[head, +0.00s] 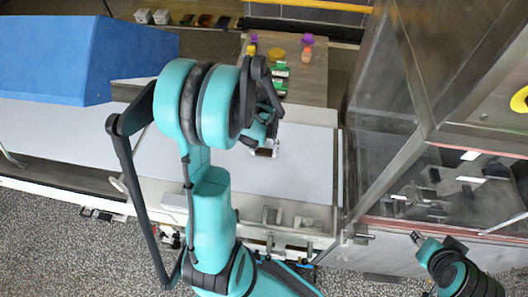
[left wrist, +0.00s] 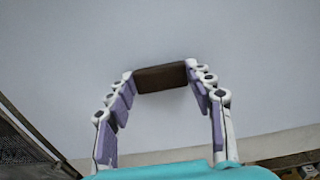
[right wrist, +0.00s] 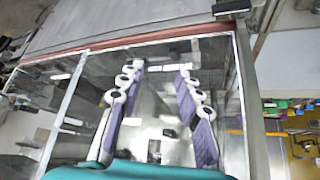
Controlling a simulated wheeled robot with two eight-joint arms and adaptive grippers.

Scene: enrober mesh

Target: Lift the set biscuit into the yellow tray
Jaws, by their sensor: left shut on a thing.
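My left gripper (head: 266,148) reaches over the white surface. In the left wrist view its fingertips (left wrist: 160,78) are closed on the two ends of a dark brown biscuit (left wrist: 160,77). The biscuit shows only as a small dark piece under the gripper in the head view (head: 264,152). I cannot tell how far it is above the surface. My right gripper (right wrist: 158,72) is open and empty, its fingers apart over the glass cabinet in the right wrist view. I cannot pick out the yellow tray for certain in any view.
A white belt-like surface (head: 300,175) lies under the left gripper. Behind it a brown board (head: 305,85) holds several small coloured items. A blue cover (head: 85,60) stands at left. A glass-sided steel cabinet (head: 440,130) fills the right.

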